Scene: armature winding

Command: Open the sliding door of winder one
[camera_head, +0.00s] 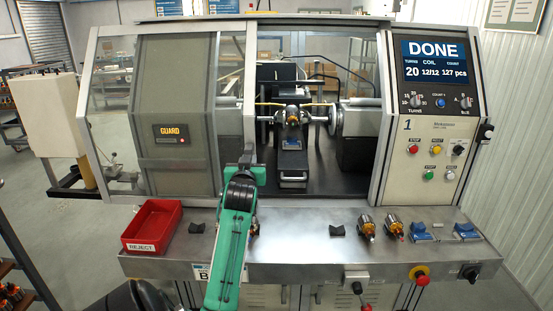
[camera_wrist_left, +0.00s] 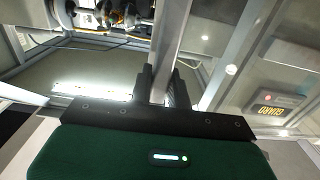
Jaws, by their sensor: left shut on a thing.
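Winder one (camera_head: 435,165) stands in front of me, with a "1" on its right panel and a screen (camera_head: 432,62) reading DONE. Its sliding door (camera_head: 250,90) has a pale metal edge post and stands at the left of the front. The bay to its right looks uncovered, with an armature (camera_head: 292,117) held between the spindles inside. My left gripper (camera_head: 246,166) is at the lower part of the door's edge post. In the left wrist view its fingers (camera_wrist_left: 166,86) close on the post (camera_wrist_left: 172,45); the exact contact is partly hidden. My right gripper is not in view.
A metal shelf (camera_head: 300,262) runs along the machine's front. It holds a red REJECT bin (camera_head: 152,226) at left, and armatures (camera_head: 366,227) and blue fixtures (camera_head: 466,230) at right. A GUARD label (camera_head: 171,134) is on the left panel. A red-knobbed lever (camera_head: 357,288) sticks out below.

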